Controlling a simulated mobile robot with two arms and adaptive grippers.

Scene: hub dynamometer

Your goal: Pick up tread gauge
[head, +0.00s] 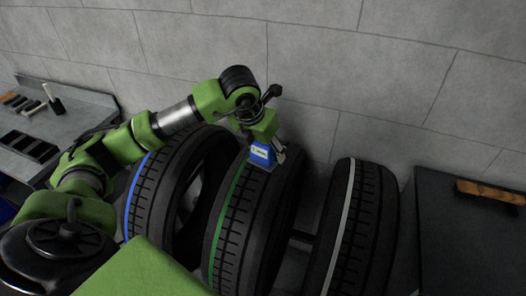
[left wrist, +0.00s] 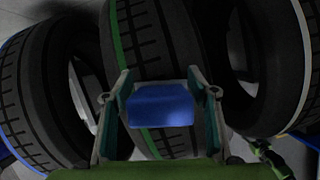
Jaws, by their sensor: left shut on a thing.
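The tread gauge (head: 261,154) is a small blue block with a white label. It is at the upper part of the green-striped tire (head: 240,215) in the head view. In the left wrist view the blue gauge (left wrist: 161,105) sits between my two fingers, in front of the tire tread. My left gripper (head: 270,150) is shut on the gauge; its fingers also show in the left wrist view (left wrist: 160,112). Whether the gauge touches the tread cannot be told.
A blue-striped tire (head: 150,190) stands left of the green-striped one, and a white-striped tire (head: 352,230) stands right. A grey bench (head: 75,110) with tools is at the left. A dark cabinet (head: 460,245) with a wooden-handled item (head: 490,191) is at the right. A block wall is behind.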

